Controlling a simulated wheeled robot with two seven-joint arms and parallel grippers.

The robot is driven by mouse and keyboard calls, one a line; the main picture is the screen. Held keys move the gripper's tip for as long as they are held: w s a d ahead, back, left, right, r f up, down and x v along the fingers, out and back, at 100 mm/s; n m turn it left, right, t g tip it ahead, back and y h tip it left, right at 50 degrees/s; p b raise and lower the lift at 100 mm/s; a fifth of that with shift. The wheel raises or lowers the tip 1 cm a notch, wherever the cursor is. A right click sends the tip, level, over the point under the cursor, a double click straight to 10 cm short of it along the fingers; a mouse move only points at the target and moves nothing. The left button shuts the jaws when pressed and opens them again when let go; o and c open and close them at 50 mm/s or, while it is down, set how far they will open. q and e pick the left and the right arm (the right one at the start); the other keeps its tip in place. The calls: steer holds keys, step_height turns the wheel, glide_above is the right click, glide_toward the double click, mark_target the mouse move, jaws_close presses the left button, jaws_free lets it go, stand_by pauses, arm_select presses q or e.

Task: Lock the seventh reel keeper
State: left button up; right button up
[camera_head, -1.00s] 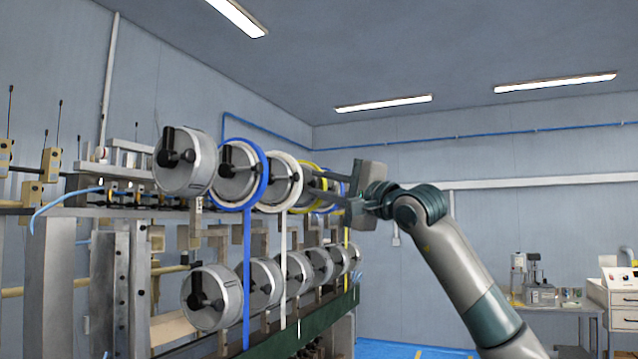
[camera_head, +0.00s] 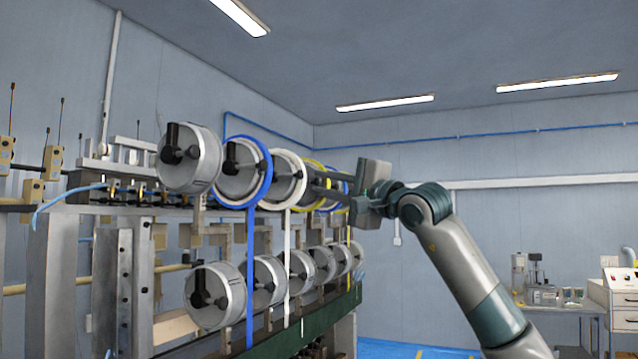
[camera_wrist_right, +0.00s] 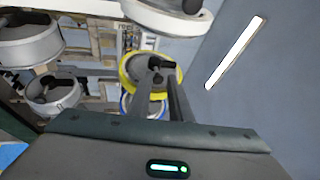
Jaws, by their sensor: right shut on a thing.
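My right gripper (camera_head: 318,186) reaches in from the right to the far end of the upper reel row. In the wrist view its two dark fingers (camera_wrist_right: 162,70) close on a small black reel keeper (camera_wrist_right: 157,76) at the hub of a yellow-rimmed reel (camera_wrist_right: 133,88). The yellow reel (camera_head: 322,168) shows only partly in the head view, behind the fingers and nearer reels. The keeper's exact angle is hard to tell. Nearer upper reels carry black keepers, such as the front one (camera_head: 172,143), which stands upright. My left gripper is not in view.
A blue reel (camera_head: 266,172) and a white reel (camera_head: 300,178) stand nearer in the upper row. A lower row of grey reels (camera_head: 218,296) runs beneath. A blue-rimmed reel (camera_wrist_right: 128,106) lies beyond the yellow one.

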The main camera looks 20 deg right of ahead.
steer(key=shift+s+d+r, duration=0.2)
steer(key=shift+d+r, duration=0.1)
steer(key=shift+d, duration=0.1)
steer(key=shift+c, duration=0.4)
steer(key=shift+s+d, duration=0.35)
steer(key=shift+d, duration=0.05)
steer(key=o, duration=0.6)
steer(key=shift+s+f, duration=0.1)
steer(key=shift+a+f, duration=0.15)
